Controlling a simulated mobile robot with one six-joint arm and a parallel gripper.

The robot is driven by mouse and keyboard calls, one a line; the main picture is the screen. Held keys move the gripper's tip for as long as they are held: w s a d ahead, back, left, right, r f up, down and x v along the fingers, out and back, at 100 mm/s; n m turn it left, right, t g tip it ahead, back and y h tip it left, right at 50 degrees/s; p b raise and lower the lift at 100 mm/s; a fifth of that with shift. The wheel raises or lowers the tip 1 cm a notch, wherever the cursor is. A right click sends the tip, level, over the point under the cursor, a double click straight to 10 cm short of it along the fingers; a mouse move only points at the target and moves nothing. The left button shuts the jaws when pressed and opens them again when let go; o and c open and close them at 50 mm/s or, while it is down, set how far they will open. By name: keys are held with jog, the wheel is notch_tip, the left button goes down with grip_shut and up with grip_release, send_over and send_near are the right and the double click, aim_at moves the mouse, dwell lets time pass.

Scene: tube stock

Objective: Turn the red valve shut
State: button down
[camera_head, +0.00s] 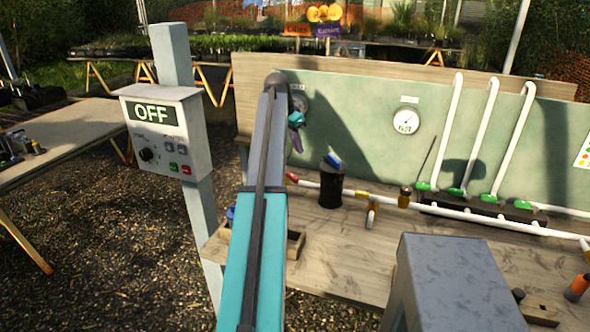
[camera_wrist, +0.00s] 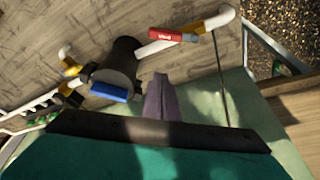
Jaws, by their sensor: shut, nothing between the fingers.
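The red valve handle (camera_wrist: 165,34) lies over a white pipe in the wrist view, at a shallow angle to it, beside a yellow fitting. In the head view a small part of the red handle (camera_head: 292,178) shows just right of my arm, which hides the rest. My gripper (camera_wrist: 159,77) is shut and empty, its purple fingers pointing toward the bench, apart from the handle. In the head view my gripper (camera_head: 297,143) hangs in front of the green panel, above the red handle.
A black cylinder with a blue top (camera_head: 330,185) stands right beside the valve and close to my gripper in the wrist view. White pipes with green handles (camera_head: 488,198) run along the panel (camera_head: 355,110). A control box reading OFF (camera_head: 165,135) stands left.

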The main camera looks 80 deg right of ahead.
aim_at(290, 176)
jog(key=shift+f, duration=0.1)
jog(key=p+x, duration=0.2)
jog(key=x, duration=0.7)
jog(key=shift+s+d, duration=0.1)
jog(key=shift+f+p, duration=0.3)
jog(key=shift+p, duration=0.15)
jog(key=shift+w+a+p, duration=0.6)
jog(key=shift+w+a, duration=0.8)
jog(key=shift+s, duration=0.3)
